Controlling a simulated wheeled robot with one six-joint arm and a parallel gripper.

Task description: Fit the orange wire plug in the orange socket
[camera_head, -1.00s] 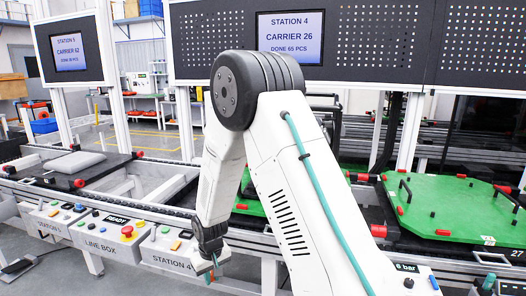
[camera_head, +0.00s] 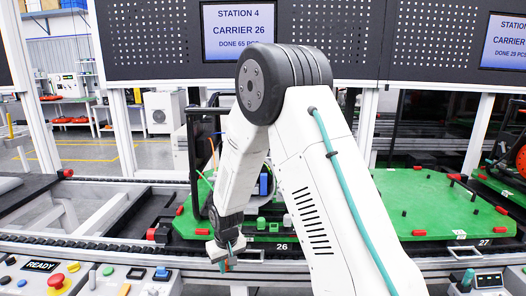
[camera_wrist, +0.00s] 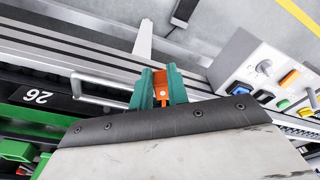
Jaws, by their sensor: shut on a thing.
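My gripper (camera_head: 228,262) hangs in front of the conveyor's near edge in the head view, pointing down. In the wrist view its teal fingers (camera_wrist: 158,88) are shut on the orange plug (camera_wrist: 161,90), which shows as a small orange piece between them. The green carrier 26 (camera_head: 185,226) lies behind my arm, with its fittings partly hidden. A thin orange wire (camera_head: 213,153) stands up beside the arm. I cannot make out the orange socket in either view.
A dark upright frame (camera_head: 192,160) stands on the carrier's left, near a blue part (camera_head: 264,184) and small green blocks (camera_head: 261,223). A metal handle (camera_wrist: 100,88) juts from the carrier's front. The control box (camera_head: 75,280) is at front left; green carrier 27 (camera_head: 425,205) is at right.

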